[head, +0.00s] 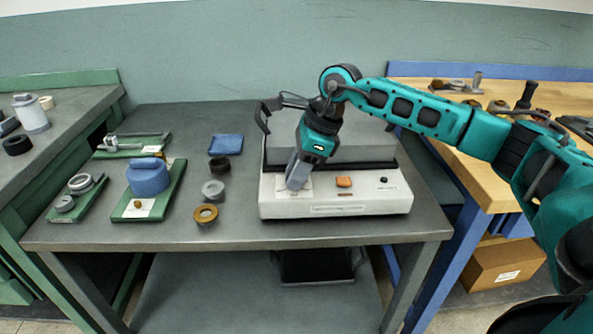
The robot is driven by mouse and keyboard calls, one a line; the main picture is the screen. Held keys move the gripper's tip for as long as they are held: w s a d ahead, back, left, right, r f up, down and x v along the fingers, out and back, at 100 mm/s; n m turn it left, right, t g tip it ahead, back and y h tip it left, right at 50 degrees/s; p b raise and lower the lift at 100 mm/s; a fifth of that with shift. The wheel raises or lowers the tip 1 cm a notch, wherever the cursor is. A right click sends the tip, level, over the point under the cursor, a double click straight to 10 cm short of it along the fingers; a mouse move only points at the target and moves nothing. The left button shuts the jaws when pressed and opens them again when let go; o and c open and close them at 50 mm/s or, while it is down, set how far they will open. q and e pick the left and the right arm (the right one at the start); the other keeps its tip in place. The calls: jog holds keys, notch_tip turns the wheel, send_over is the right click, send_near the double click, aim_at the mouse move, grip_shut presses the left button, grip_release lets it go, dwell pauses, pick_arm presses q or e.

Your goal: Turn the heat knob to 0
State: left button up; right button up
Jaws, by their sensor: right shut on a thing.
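A white machine (335,208) with a grey upper box (365,148) stands on the grey table. My right gripper (296,182) points down onto the left part of its sloped front panel, over a pale dial plate (307,193). Its fingers are shut on the heat knob there; they hide the knob, so I cannot read its setting. An orange switch (344,182) and a small black button (384,180) sit to the right on the same panel. My left gripper is not in view.
Left of the machine lie a brass ring (206,215), a grey ring (213,190), a dark ring (220,164) and a blue tray (226,144). Farther left, green trays hold a blue container (149,176) and metal parts. The front table strip (130,236) is bare.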

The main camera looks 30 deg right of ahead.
jog(key=n+g, duration=0.1)
jog(key=n, duration=0.1)
jog(key=shift+w+n, duration=0.15)
jog(key=shift+n, duration=0.25)
jog(key=n+g, duration=0.1)
jog(key=n, duration=0.1)
jog(key=n+g, duration=0.1)
jog(key=n, duration=0.2)
jog(key=shift+w+y, duration=0.1)
jog(key=shift+y, duration=0.2)
jog(key=shift+n+b, duration=0.35)
jog(key=shift+n, duration=0.25)
jog(key=o, duration=0.7)
jog(key=shift+c, duration=0.2)
jog(key=o, duration=0.4)
jog(key=shift+d+r, duration=0.1)
jog(key=shift+r, duration=0.05)
